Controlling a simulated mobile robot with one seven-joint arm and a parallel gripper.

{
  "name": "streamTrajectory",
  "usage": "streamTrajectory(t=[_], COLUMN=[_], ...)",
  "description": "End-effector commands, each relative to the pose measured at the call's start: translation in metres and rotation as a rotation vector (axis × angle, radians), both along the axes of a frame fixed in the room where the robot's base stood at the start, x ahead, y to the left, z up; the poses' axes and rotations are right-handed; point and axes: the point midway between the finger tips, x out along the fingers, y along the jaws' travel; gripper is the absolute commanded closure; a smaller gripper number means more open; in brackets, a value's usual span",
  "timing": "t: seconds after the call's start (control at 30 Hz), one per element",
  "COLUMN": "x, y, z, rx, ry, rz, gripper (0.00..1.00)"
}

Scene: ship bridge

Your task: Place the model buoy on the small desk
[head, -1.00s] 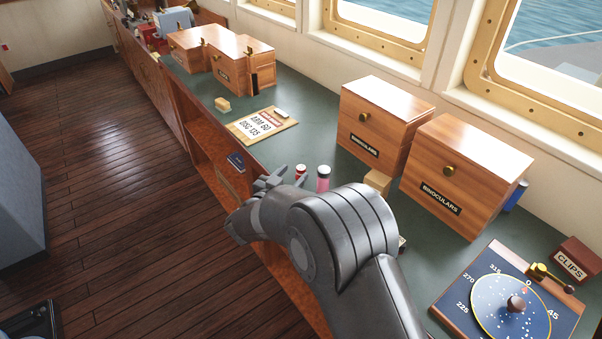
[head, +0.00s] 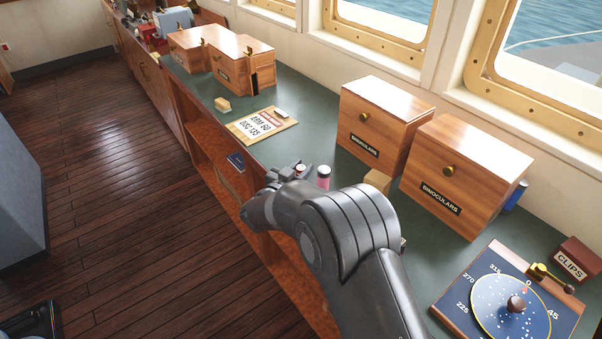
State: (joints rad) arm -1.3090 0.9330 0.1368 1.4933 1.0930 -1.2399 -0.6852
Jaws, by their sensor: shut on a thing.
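My gripper (head: 284,173) is over the front edge of the green-topped counter (head: 300,110), left of the pink cylinder. No small desk can be made out for certain in the head view.
A wooden block (head: 377,182) and two binoculars boxes (head: 380,125) (head: 462,178) stand further right. A clipboard (head: 262,125) lies beyond. The wooden floor (head: 110,180) at left is open.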

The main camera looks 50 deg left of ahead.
Motion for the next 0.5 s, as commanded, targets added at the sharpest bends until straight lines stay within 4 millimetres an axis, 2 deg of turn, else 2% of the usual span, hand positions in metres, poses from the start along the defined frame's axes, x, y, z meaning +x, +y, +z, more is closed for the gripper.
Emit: streamTrajectory(t=[0.03,0.2,0.37,0.5], x=[0.000,0.000,0.000,0.000], y=[0.000,0.000,0.000,0.000], z=[0.000,0.000,0.001,0.014], rx=[0.000,0.000,0.000,0.003], ry=[0.000,0.000,0.000,-0.001], rz=[0.000,0.000,0.000,0.000], gripper=[0.85,0.98,0.98,0.98])
